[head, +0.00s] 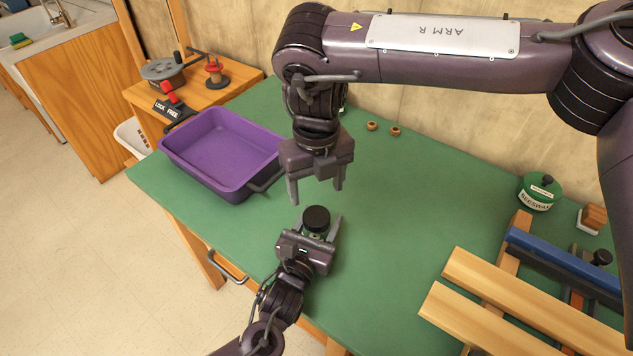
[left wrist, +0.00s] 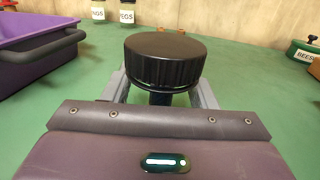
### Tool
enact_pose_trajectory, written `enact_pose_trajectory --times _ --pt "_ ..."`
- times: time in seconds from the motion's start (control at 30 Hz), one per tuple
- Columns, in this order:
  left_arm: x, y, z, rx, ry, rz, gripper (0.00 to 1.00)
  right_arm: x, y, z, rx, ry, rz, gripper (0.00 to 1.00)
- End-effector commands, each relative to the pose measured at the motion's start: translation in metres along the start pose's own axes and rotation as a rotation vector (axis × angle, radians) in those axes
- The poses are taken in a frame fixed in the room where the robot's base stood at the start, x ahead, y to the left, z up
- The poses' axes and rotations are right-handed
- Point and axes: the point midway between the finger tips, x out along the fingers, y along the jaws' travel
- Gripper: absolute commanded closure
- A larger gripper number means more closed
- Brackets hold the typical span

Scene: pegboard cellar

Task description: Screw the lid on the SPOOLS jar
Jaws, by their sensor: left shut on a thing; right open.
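A black, ribbed, round lid (head: 316,219) sits upright on top of a small jar (head: 316,236) near the table's front edge. The lid also shows large in the left wrist view (left wrist: 165,62). My left gripper (head: 318,230) is shut on the jar below the lid, with a finger on each side. The jar is mostly hidden by the lid and gripper, and its label cannot be read. I cannot tell how tightly the lid sits. My right gripper (head: 316,194) is open and empty, pointing down just above the lid, apart from it.
A purple tray (head: 222,152) stands at the left of the green table (head: 400,190). A green BEESWAX tin (head: 539,192) and wooden rails (head: 530,300) are at the right. Two small brown rings (head: 383,128) lie at the back. The middle right of the table is clear.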

Motion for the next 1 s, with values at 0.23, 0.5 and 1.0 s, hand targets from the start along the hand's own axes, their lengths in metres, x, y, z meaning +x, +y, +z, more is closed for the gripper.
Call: enact_pose_trajectory --times 0.23,0.5,1.0 --pt "0.0 0.0 0.0 0.0 0.0 0.001 1.0 -0.002 0.0 0.0 -0.132 0.001 0.001 0.34" --pt "0.0 0.0 0.0 0.0 0.0 0.001 1.0 -0.001 0.0 0.0 -0.133 0.001 0.0 0.34" --pt "0.0 0.0 0.0 0.0 0.0 0.0 1.0 0.059 0.0 -0.001 -0.132 0.002 0.0 0.34"
